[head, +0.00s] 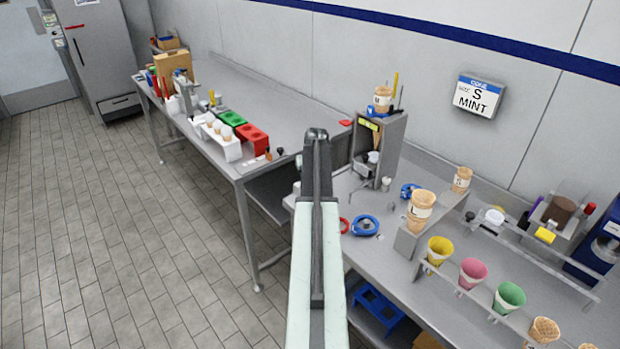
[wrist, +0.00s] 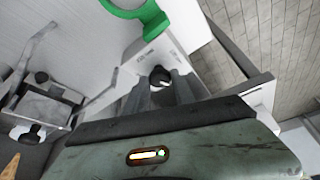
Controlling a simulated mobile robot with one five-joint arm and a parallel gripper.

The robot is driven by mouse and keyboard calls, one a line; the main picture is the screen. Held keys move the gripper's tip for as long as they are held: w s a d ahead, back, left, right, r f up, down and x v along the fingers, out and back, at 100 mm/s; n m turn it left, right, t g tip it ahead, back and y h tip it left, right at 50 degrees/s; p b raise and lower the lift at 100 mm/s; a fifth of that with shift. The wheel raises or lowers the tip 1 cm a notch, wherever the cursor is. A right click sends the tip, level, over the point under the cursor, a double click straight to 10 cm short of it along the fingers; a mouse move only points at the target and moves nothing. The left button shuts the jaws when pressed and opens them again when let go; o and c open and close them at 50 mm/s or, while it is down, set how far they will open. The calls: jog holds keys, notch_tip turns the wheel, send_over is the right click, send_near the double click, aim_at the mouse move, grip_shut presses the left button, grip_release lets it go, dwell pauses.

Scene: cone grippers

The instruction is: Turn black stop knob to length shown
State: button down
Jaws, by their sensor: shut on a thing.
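In the wrist view the black knob (wrist: 159,74) sits on a pale block with small printed marks. My gripper (wrist: 161,84) has its two grey fingers on either side of the knob, closed on it. In the head view my arm runs up the middle and my gripper (head: 316,136) is at its far end, over the gap between two benches. The knob is hidden behind the arm there. A wall sign (head: 478,98) reads S and MINT.
A green ring (wrist: 143,11) is close above the knob in the wrist view. A grey cone dispenser (head: 384,146) stands right of my gripper. Coloured cones (head: 473,272) stand in a rack at the right. The left bench (head: 270,92) has a clear back half.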

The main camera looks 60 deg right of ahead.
jog(key=shift+w+m+g+h, duration=0.15)
jog(key=shift+m+g+h, duration=0.35)
jog(key=shift+m, duration=1.3)
jog(key=c, duration=1.1)
grip_release()
jog(key=shift+o, duration=0.2)
jog(key=p+v, duration=0.7)
jog(key=shift+a+r, duration=0.15)
jog(key=shift+r, duration=0.25)
